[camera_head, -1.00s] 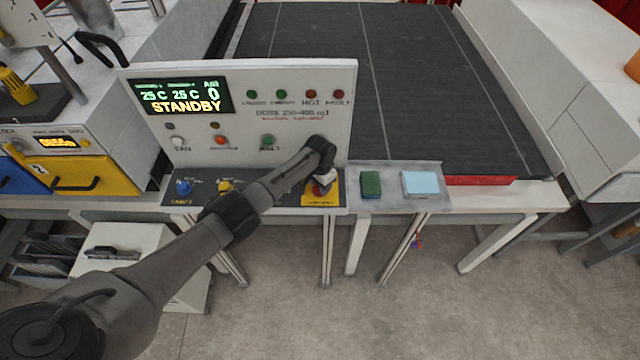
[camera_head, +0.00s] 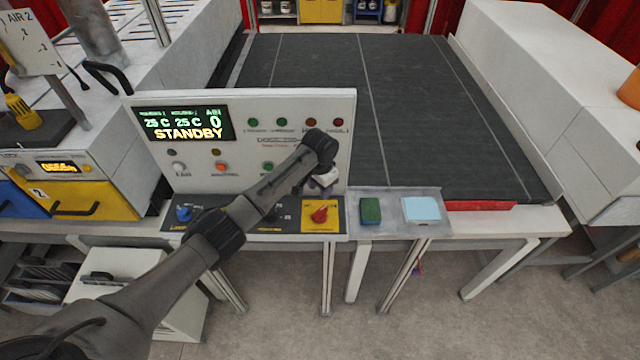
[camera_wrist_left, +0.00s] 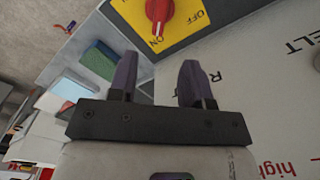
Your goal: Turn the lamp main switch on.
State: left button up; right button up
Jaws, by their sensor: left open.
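The control panel (camera_head: 245,100) stands at the centre, its screen (camera_head: 182,122) reading STANDBY. On its lower ledge a red rotary switch (camera_head: 319,215) sits on a yellow plate (camera_head: 332,224). In the left wrist view the red switch (camera_wrist_left: 160,12) shows near the top between OFF and ON labels, its white-marked end toward ON. A blue knob (camera_head: 184,213) is at the ledge's left, by a partly hidden label. My left gripper (camera_head: 324,184) is above and behind the red switch, apart from it. Its two fingers (camera_wrist_left: 157,80) are spread and empty. My right gripper is out of view.
Right of the ledge lie a green block (camera_head: 371,210) and a light blue pad (camera_head: 421,208) on a grey plate (camera_head: 396,228). A dark conveyor belt (camera_head: 400,110) runs behind. My left arm covers part of the ledge's middle. Buttons and lamps (camera_head: 221,168) line the panel face.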

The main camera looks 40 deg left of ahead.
pick_arm(q)
jog(key=shift+r, duration=0.95)
